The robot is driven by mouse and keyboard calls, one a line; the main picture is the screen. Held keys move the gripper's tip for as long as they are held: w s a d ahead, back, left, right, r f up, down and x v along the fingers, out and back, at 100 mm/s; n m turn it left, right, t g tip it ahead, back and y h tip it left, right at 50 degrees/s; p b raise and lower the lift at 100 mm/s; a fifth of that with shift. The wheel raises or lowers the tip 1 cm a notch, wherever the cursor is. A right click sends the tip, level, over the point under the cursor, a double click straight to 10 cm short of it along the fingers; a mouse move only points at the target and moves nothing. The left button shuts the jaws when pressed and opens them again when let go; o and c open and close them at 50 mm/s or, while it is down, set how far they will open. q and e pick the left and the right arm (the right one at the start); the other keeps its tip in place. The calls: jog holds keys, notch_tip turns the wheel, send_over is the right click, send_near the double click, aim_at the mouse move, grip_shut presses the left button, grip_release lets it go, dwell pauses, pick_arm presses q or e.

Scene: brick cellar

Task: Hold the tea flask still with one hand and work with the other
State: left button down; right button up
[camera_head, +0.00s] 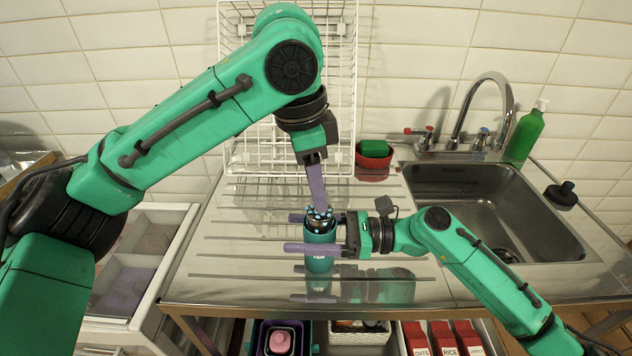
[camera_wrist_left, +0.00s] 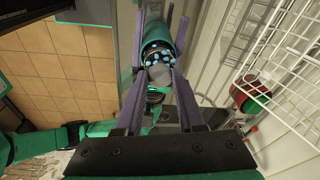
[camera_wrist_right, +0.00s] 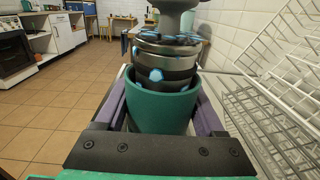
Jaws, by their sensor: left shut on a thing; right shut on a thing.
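The tea flask (camera_head: 320,263) is a teal cylinder that appears upright on the steel drainboard. Its steel-and-black top (camera_wrist_right: 166,66) with blue dots shows above the teal rim (camera_wrist_right: 160,110) in the right wrist view. My right gripper (camera_head: 289,233) comes in from the right and is shut around the flask's body, one purple finger on each side. My left gripper (camera_head: 318,204) points down from above and is shut on the flask's top, at a grey part (camera_wrist_left: 160,73) in its middle. The left fingers partly hide that contact.
The sink (camera_head: 495,205) with its tap (camera_head: 487,85) lies to the right, beside a green soap bottle (camera_head: 525,133). A white wire rack (camera_head: 240,95) stands behind. A red bowl (camera_head: 374,160) holds a green sponge. The drainboard (camera_head: 225,245) left of the flask is clear.

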pick_arm(q)
jog(key=shift+f, duration=1.2)
jog(key=shift+c, duration=2.2)
grip_release()
notch_tip(320, 180, up, 12)
jog(key=a, duration=0.1)
jog(key=shift+s+a, duration=0.4)
jog(key=shift+f, duration=0.1)
